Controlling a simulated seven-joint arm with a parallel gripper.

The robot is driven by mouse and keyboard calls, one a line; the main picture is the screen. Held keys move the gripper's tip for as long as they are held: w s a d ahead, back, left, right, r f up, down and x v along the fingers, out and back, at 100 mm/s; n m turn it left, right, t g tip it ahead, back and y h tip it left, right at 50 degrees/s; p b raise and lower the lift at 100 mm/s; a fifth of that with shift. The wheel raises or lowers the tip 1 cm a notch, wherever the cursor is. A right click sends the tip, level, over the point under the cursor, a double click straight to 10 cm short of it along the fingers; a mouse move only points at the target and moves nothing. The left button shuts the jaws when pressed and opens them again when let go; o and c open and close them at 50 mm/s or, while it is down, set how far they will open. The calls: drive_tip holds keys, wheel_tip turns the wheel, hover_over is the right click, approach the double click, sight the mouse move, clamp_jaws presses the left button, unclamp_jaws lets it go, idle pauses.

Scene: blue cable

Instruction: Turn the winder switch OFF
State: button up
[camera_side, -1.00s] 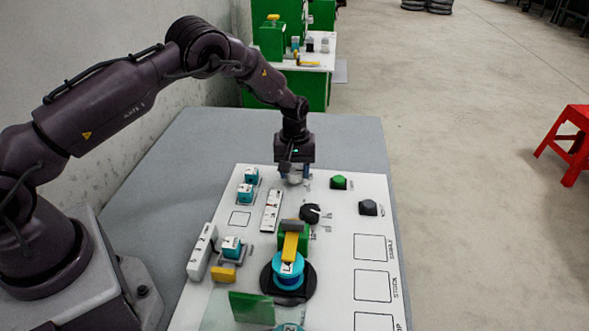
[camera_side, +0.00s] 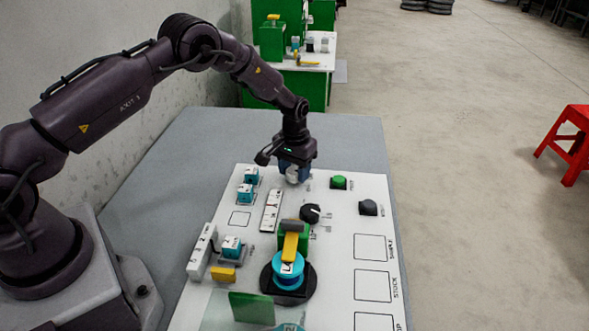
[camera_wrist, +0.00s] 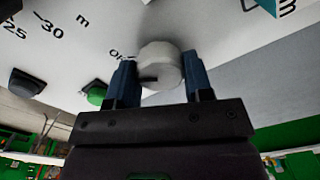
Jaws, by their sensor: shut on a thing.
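The winder switch (camera_wrist: 160,66) is a pale round knob with a dark mark on its face, standing on the white panel. In the wrist view my gripper (camera_wrist: 158,82) has one blue finger on each side of the knob and is shut on it.
The white panel (camera_side: 340,240) also carries a green button (camera_side: 339,182), a dark button (camera_side: 368,207), a black dial (camera_side: 310,213) and a blue spool (camera_side: 288,269). Small teal blocks (camera_side: 246,192) stand at left. The panel's right side is mostly flat.

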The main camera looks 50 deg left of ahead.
sight(294, 170)
idle(0.3)
drive_tip(key=o, duration=0.9)
wheel_tip(294, 170, up, 13)
drive_tip(key=s+d+r+m+t, duration=0.1)
drive_tip(key=s+d+r+t, duration=0.1)
drive_tip(key=s+r, duration=0.4)
drive_tip(key=s+d+r+m+t, duration=0.1)
drive_tip(key=s+d+r, duration=0.2)
drive_tip(key=s+r, duration=0.4)
drive_tip(key=s+d+r+m+t, duration=0.1)
drive_tip(key=s+r, duration=0.6)
drive_tip(key=s, duration=1.1)
drive_tip(key=shift+s+d+r+m+t, duration=0.15)
drive_tip(key=shift+d+m+t, duration=0.25)
drive_tip(key=shift+d+t, duration=0.65)
